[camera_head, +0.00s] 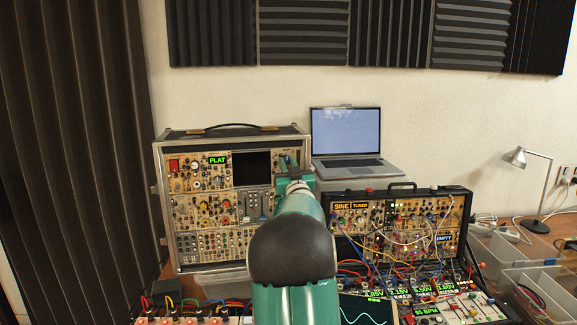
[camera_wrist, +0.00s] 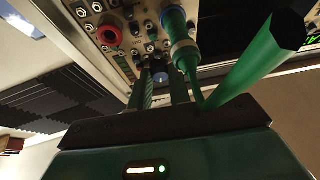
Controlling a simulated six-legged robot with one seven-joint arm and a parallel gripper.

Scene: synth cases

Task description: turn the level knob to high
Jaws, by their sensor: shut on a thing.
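In the head view my gripper (camera_head: 289,166) is at the upper right of the large silver synth case (camera_head: 157,200), and my green arm hides the knob there.
A red knob (camera_wrist: 109,35) and several small jacks and knobs sit close by on the panel. A second synth case (camera_head: 461,205) with many patch cables stands to the right, below an open laptop (camera_head: 346,135). A desk lamp (camera_head: 516,157) stands farther right.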

